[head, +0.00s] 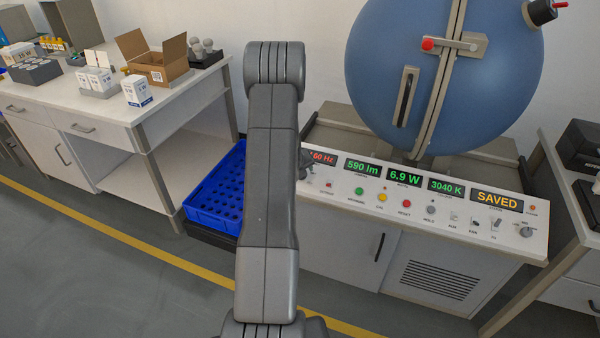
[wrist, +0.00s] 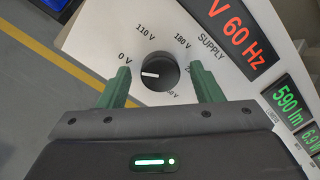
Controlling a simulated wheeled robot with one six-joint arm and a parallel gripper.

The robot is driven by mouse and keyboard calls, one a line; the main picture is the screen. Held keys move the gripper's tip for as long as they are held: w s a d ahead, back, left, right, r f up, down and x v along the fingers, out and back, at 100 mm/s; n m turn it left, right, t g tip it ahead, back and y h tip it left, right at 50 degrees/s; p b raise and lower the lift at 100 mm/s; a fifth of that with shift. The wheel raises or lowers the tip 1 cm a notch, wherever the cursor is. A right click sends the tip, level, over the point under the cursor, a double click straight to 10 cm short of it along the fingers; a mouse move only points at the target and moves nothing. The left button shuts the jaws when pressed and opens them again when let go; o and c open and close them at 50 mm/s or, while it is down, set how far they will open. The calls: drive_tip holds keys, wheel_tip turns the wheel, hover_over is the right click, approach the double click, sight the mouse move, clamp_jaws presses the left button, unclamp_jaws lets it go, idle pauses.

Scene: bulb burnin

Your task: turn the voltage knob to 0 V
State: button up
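The voltage knob (wrist: 159,72) is a round black dial on the white SUPPLY panel in the wrist view. Its white mark points left, toward the 0 V side and slightly below the 0 V label (wrist: 125,57). The 110 V and 180 V labels are above it; further labels at the right are partly covered. My gripper (wrist: 160,67) is open, its green fingers on either side of the knob, with visible gaps to both. In the head view the knob is hidden behind my arm.
The white console (head: 420,215) carries lit displays, buttons, switches and another knob (head: 526,231) at the right. A large blue sphere (head: 385,75) stands behind it. A blue crate (head: 205,208) is left of the console. A table with boxes (head: 150,65) stands further left.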

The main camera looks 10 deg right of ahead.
drive_tip(key=p+v, duration=0.4)
drive_tip(key=v, duration=1)
drive_tip(key=shift+f, duration=0.15)
drive_tip(key=b+x, duration=0.4)
drive_tip(key=x, duration=1)
drive_tip(key=shift+r, duration=0.2)
